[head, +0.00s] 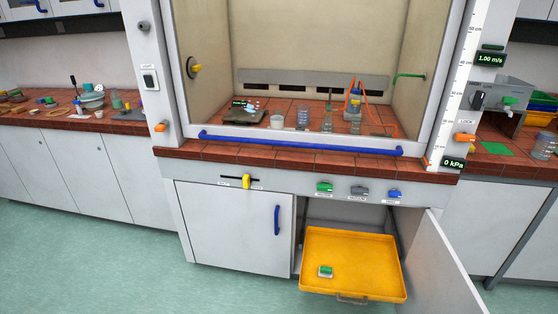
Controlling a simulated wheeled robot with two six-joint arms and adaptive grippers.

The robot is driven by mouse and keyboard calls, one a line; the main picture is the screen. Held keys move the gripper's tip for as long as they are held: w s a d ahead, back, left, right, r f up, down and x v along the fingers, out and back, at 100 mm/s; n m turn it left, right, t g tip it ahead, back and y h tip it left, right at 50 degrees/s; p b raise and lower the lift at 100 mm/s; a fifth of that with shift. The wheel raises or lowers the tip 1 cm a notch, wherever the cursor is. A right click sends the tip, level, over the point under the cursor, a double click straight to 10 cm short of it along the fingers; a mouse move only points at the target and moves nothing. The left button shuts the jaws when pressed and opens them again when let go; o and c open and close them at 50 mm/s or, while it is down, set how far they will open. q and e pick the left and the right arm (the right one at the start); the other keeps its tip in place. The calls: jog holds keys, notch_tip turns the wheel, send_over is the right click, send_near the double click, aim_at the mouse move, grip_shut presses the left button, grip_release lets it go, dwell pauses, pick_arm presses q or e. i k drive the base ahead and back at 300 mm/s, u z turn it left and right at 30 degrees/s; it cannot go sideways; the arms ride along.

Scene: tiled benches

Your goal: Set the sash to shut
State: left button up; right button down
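The fume hood's sash shows by its long blue handle bar (300,144), which runs across the hood front low down, just above the tiled front ledge (300,162). I cannot make out the clear pane itself, nor tell whether any gap is left under its lower edge. A height scale (463,90) runs up the right post, with a small orange mark (427,162) near its foot. Neither of my grippers is in view.
Glassware, including a beaker (277,121), stands inside the hood. Below, the right cupboard door (450,265) hangs open and a yellow tray (352,262) sticks out with a small green-topped item (325,271) in it. The left cupboard (235,230) is closed. Green floor is clear at left.

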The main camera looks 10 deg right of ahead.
aim_at(342, 142)
jog(key=u, duration=0.95)
jog(key=i, duration=1.15)
jog(key=z, duration=0.55)
jog(key=i, duration=0.55)
jog(key=z, duration=0.55)
